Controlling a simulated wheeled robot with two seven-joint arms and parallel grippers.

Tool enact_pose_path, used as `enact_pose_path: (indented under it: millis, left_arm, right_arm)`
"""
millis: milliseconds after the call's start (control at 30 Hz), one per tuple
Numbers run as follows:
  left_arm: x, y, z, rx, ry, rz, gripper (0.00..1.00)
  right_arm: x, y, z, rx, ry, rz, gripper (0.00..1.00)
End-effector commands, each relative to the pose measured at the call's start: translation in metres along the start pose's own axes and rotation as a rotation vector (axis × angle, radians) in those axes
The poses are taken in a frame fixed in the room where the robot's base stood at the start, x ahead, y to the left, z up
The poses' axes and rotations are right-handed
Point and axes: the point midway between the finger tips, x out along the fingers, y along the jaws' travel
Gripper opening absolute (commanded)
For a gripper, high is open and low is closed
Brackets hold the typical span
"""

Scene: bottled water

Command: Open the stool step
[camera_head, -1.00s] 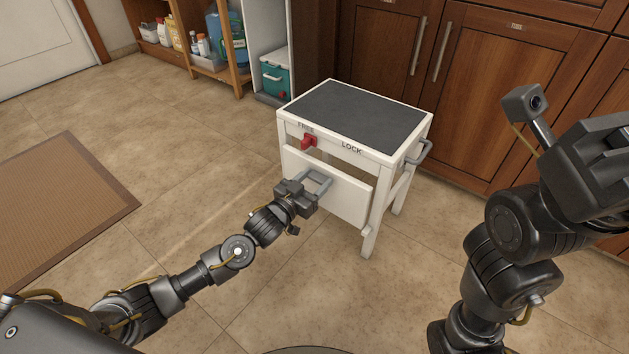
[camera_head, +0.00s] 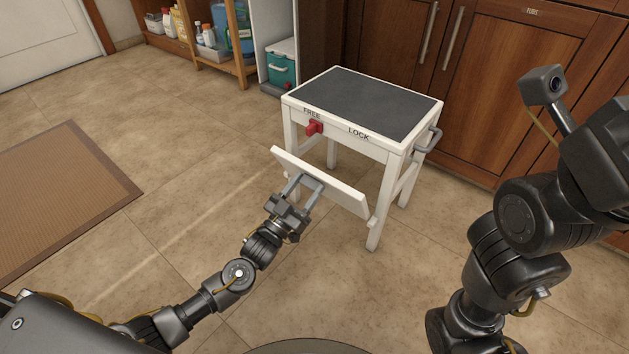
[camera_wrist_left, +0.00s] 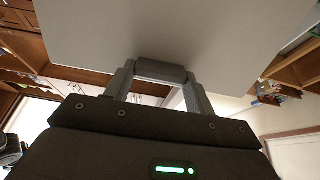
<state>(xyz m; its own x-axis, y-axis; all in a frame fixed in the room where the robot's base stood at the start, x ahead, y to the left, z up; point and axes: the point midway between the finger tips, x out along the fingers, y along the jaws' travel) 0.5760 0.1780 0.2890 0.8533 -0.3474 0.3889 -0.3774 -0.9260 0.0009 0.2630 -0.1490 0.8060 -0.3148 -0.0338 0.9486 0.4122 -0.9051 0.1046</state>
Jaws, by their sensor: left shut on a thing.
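The white stool (camera_head: 360,112) with a dark grey top stands on the tiled floor. Its white step panel (camera_head: 318,183) is tilted outward, its lower edge nearer the stool and its upper edge swung toward me. The red knob (camera_head: 314,128) sits by the word FREE, with LOCK to its right. My left gripper (camera_head: 297,196) is shut on the grey handle (camera_head: 305,182) on the step's front. In the left wrist view the handle's bar (camera_wrist_left: 162,72) crosses at the fingers, below the pale panel (camera_wrist_left: 170,30). My right arm is at the right; its fingertips are out of view.
Wooden cabinets (camera_head: 495,85) stand behind the stool. A grey side handle (camera_head: 430,138) sticks out at the stool's right. A shelf with bottles (camera_head: 205,35) and a teal box (camera_head: 283,68) are at the back. A brown mat (camera_head: 60,200) lies left. Floor before the stool is clear.

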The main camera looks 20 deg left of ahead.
Motion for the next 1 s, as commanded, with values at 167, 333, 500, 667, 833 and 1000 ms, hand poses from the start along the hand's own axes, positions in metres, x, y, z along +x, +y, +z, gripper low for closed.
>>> enact_pose_path:
  millis: [167, 333, 500, 667, 833, 1000]
  left_arm:
    - [-0.029, -0.003, 0.009, 0.001, -0.018, -0.007, 0.13]
    - [-0.051, -0.003, 0.022, 0.002, -0.024, -0.008, 0.13]
    - [-0.07, -0.003, 0.039, 0.0, -0.026, -0.007, 0.14]
    - [-0.086, -0.002, 0.058, 0.0, -0.028, -0.005, 0.13]
    - [-0.098, -0.001, 0.077, -0.003, -0.027, -0.004, 0.13]
    - [-0.105, -0.001, 0.093, -0.002, -0.025, -0.002, 0.13]
  right_arm:
    - [0.001, 0.001, 0.003, -0.002, -0.015, 0.002, 0.0]
    - [0.005, 0.001, 0.005, -0.001, -0.014, 0.0, 0.0]
    - [0.007, 0.001, 0.004, -0.001, -0.01, -0.004, 0.0]
    - [0.004, 0.0, 0.002, -0.001, -0.006, -0.005, 0.0]
    - [-0.003, -0.001, 0.0, -0.001, -0.004, -0.004, 0.0]
    - [-0.01, -0.001, -0.003, -0.002, -0.003, -0.002, 0.0]
